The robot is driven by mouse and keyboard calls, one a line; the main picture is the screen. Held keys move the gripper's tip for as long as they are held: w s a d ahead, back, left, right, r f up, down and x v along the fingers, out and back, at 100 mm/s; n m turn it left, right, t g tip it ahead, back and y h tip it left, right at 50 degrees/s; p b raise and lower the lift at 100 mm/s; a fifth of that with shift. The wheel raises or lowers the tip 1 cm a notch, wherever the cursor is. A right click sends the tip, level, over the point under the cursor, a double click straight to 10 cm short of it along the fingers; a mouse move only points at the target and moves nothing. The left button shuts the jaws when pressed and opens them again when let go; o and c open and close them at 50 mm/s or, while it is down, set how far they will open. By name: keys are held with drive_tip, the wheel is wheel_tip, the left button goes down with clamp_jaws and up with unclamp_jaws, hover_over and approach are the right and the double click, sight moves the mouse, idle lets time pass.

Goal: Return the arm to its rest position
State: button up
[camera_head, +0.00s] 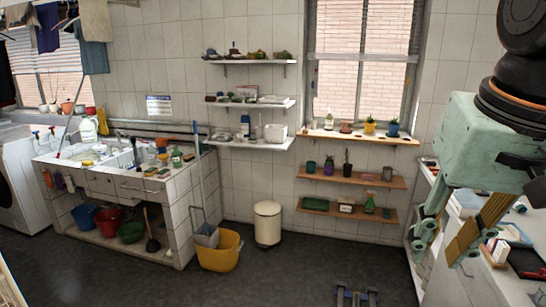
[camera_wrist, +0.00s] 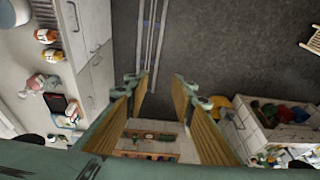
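My gripper (camera_head: 437,252) hangs at the right of the head view, below the dark wrist joints of my arm. Its pale green body is raised, with the fingers pointing down, in front of the right-hand counter. In the wrist view, the two yellow-padded fingers of my gripper (camera_wrist: 167,88) stand wide apart. Nothing is between them; floor and distant shelves show through the gap. The gripper covers part of the counter in the head view. Most of my arm is out of view.
A white counter (camera_head: 507,287) with small items lies at the right, behind and below my gripper. A tiled sink (camera_head: 150,183) stands at the left. A yellow bucket (camera_head: 219,256) and a cream bin (camera_head: 267,224) stand on the floor. Wooden shelves (camera_head: 345,213) hang under the window.

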drive_tip(key=s+a+f+n+b, duration=0.1)
drive_tip(key=s+a+f+n, duration=0.2)
drive_tip(key=s, duration=0.7)
wheel_tip(320, 180, down, 3)
drive_tip(key=shift+s+a+r, duration=0.2)
drive_tip(key=shift+s+a, duration=0.1)
drive_tip(key=shift+a, duration=0.55)
